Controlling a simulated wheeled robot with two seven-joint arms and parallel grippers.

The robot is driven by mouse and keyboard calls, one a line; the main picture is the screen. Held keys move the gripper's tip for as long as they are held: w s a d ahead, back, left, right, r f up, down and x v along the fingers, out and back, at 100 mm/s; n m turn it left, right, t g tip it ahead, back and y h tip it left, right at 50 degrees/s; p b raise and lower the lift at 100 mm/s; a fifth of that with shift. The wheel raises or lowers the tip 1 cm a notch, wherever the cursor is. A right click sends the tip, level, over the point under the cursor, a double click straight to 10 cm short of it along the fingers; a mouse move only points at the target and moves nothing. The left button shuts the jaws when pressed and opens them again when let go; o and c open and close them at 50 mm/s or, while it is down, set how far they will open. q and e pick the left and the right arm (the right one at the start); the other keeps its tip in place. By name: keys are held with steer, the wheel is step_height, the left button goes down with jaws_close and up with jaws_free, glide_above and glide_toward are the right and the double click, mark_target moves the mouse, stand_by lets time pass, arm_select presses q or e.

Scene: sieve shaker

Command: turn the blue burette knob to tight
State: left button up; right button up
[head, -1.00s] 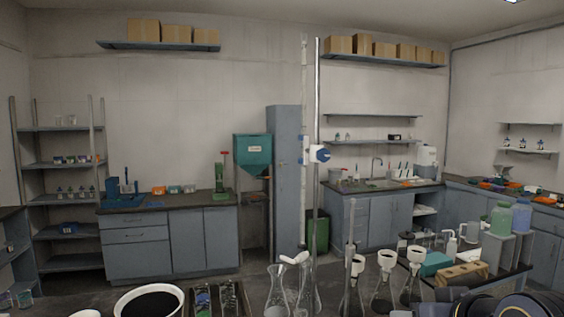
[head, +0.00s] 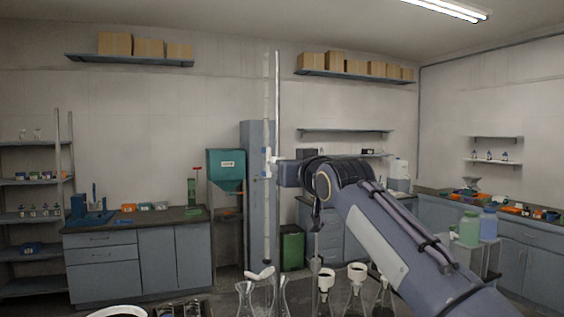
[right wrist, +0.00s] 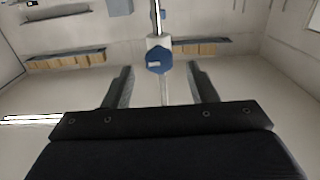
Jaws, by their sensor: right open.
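The burette (head: 266,120) is a tall thin clear tube standing upright beside a metal rod (head: 278,90). The blue burette knob (right wrist: 158,61) sits in front of a white holder in the right wrist view, between my right fingertips with a gap on each side. My left gripper is not in view.
Glass flasks (head: 355,290) with white funnels stand low in front, close under my right arm. A white bowl (head: 118,312) is at the bottom left. Green (head: 469,229) and blue (head: 489,224) bottles stand at the right. The space left of the burette is clear.

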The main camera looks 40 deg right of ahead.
steer(key=shift+p+x, duration=0.35)
steer(key=shift+x, duration=1.15)
steer(key=shift+s, duration=0.1)
steer(key=c, duration=0.9)
steer(key=shift+c, duration=0.2)
steer(key=shift+d+f+m+b, duration=0.1)
steer(key=shift+m+b, duration=0.75)
steer(key=shift+m, duration=3.6)
steer(key=shift+d+f+m+b, duration=0.1)
steer(key=shift+m+b, duration=0.75)
steer(key=shift+m, duration=3.6)
